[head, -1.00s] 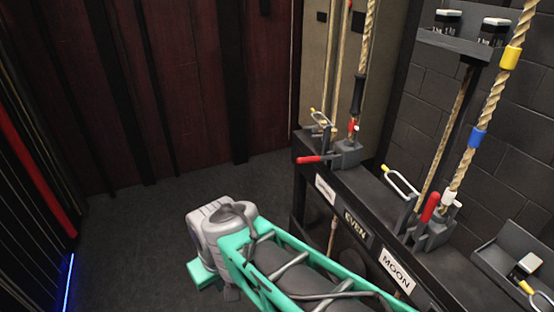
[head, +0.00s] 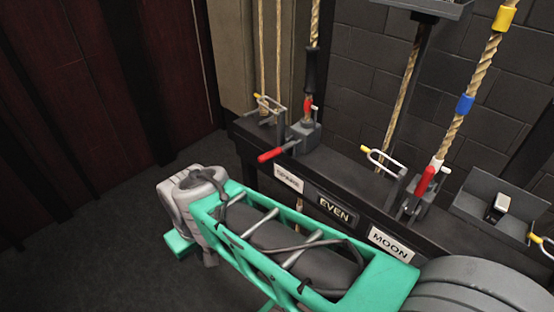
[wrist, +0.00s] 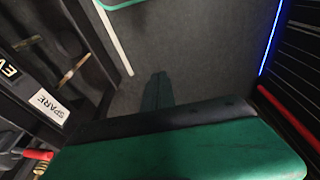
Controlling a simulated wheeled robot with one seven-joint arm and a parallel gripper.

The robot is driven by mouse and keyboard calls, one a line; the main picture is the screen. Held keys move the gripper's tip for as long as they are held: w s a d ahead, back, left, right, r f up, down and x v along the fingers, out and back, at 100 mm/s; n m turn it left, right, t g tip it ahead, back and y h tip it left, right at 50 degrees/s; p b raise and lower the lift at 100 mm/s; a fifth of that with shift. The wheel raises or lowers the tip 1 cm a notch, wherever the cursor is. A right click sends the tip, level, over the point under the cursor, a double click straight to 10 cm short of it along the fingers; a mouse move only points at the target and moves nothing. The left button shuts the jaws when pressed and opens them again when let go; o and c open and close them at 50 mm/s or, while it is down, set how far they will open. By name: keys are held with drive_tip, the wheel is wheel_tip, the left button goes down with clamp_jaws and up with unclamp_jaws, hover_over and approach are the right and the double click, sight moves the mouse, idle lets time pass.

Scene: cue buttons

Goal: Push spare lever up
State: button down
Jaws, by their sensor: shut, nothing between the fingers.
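The spare lever has a red handle (head: 270,155) on a grey bracket above the SPARE label (head: 289,178). The handle sticks out forward, lowered and tilted slightly down. In the wrist view its red end (wrist: 38,155) shows at the lower left edge, beside the SPARE label (wrist: 48,106). My gripper (wrist: 158,92) is shut and empty, pointing over the dark floor, with the lever off to its left and not touching it. In the head view my arm's grey wrist joint is left of and below the lever; my fingertips are mostly hidden there.
The MOON lever (head: 425,182) has its red handle upright, right of the spare lever. The EVEN label (head: 334,209) lies between them on the black rail. Ropes (head: 480,80) rise behind the levers. Floor (head: 90,235) left of my arm is clear.

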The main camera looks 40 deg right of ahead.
drive_tip(key=w+d+f+m+t+y+p, duration=0.1)
drive_tip(key=w+d+m+t+y+p, duration=0.15)
drive_tip(key=d+m, duration=0.65)
drive_tip(key=w+d+f+m+t+y+p, duration=0.1)
drive_tip(key=w+d+m+p, duration=0.15)
drive_tip(key=d+m, duration=0.65)
drive_tip(key=s+d+r+m+t+h+p, duration=0.1)
drive_tip(key=s+d+m+t, duration=0.2)
drive_tip(key=d+m, duration=0.4)
drive_tip(key=s+d+r+m+t+h, duration=0.1)
drive_tip(key=s+d+r+m+t, duration=0.1)
drive_tip(key=d+m, duration=0.5)
drive_tip(key=s+m+t, duration=0.1)
drive_tip(key=m, duration=0.3)
drive_tip(key=shift+m+p, duration=0.4)
drive_tip(key=shift+f+t, duration=0.1)
drive_tip(key=shift+t, duration=0.15)
